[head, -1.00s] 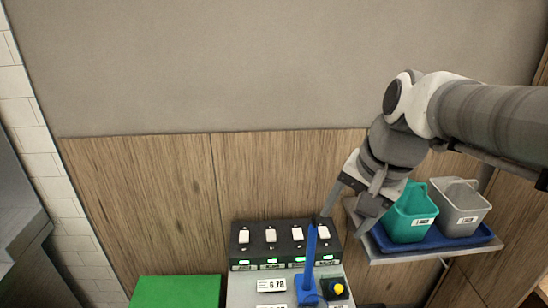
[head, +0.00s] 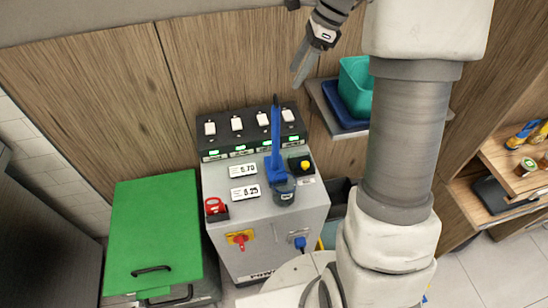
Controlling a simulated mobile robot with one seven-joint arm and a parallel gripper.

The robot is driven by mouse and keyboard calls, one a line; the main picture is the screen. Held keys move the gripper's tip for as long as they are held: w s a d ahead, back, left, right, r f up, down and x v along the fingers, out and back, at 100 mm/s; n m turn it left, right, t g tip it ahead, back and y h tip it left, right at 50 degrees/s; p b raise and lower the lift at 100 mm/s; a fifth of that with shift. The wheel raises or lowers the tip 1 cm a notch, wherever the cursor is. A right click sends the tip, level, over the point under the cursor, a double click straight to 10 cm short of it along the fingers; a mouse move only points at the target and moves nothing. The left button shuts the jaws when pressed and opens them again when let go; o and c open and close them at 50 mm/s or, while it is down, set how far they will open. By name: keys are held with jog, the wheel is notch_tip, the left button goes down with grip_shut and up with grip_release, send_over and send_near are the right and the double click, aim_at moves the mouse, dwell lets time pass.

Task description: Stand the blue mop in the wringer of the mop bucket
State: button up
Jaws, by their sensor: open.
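My gripper (head: 302,65) is in the upper middle, in front of the wood wall, with its fingers pointing down and apart. It is open and nothing shows between the fingers. No mop or mop bucket with a wringer can be made out for certain. An upright blue handle-like part (head: 276,140) stands on the grey cabinet, below and left of the gripper and apart from it. Low behind my arm, a partly hidden teal and yellow thing (head: 329,234) shows right of the cabinet; I cannot tell what it is.
The grey cabinet (head: 265,255) carries switches, labels and a red knob. A green-topped box (head: 155,230) stands left of it. A teal bin (head: 354,85) stands on a wall shelf in a blue tray (head: 340,112). Wooden shelves (head: 490,150) are at the right; my arm hides much between.

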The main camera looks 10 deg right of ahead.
send_near(275, 116)
notch_tip(275, 116, down, 5)
jog(key=w+a, duration=0.2)
jog(key=shift+d+p+x, duration=0.15)
jog(key=shift+p+x, duration=0.3)
jog(key=shift+x, duration=0.95)
jog(key=shift+d+p+x, duration=0.15)
jog(key=shift+p+x, duration=0.25)
jog(key=shift+x, duration=1.05)
jog(key=shift+s, duration=0.25)
grip_shut()
